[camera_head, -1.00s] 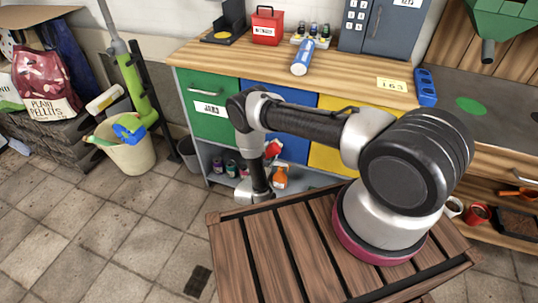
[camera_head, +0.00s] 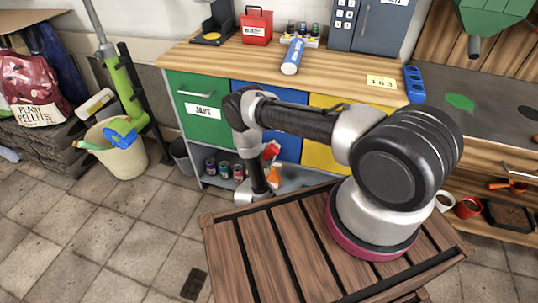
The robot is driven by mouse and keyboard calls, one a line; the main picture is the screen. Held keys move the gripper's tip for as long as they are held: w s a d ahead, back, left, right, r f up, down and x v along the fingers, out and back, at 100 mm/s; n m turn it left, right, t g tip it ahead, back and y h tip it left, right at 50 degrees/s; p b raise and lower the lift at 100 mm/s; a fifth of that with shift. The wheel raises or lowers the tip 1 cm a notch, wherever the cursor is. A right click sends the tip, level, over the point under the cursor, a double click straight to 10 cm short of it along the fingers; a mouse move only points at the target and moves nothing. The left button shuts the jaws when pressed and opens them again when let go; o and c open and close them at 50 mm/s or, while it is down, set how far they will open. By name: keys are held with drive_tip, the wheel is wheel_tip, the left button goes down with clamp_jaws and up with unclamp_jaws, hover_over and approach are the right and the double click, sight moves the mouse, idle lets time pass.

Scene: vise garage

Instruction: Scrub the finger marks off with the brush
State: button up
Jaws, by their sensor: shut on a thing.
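The brush cannot be made out for certain. A white bucket (camera_head: 125,162) at the left holds a blue item (camera_head: 120,131) and a thin green handle (camera_head: 88,146), which may belong to a cleaning tool. My forearm reaches down past the far left corner of the slatted wooden top in front of the cabinet. My gripper is not visible beyond the wrist, so what it holds is hidden. No finger marks can be made out on the green drawer (camera_head: 205,122), blue drawer (camera_head: 290,143) or yellow drawer (camera_head: 322,158).
The workbench (camera_head: 330,75) carries a blue-and-white tube (camera_head: 292,57), a red box (camera_head: 257,27) and a grey keypad safe (camera_head: 365,22). Small jars (camera_head: 224,170) and an orange bottle (camera_head: 274,176) stand on the shelf below. Tiled floor (camera_head: 110,225) is clear at the left.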

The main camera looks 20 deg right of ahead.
drive_tip(key=shift+w+a+r, duration=0.1)
drive_tip(key=shift+w+a, duration=0.8)
drive_tip(key=shift+c, duration=0.5)
drive_tip(key=shift+a, duration=0.1)
drive_tip(key=shift+v, duration=3)
drive_tip(key=shift+s, duration=0.15)
drive_tip(key=shift+v, duration=1.4)
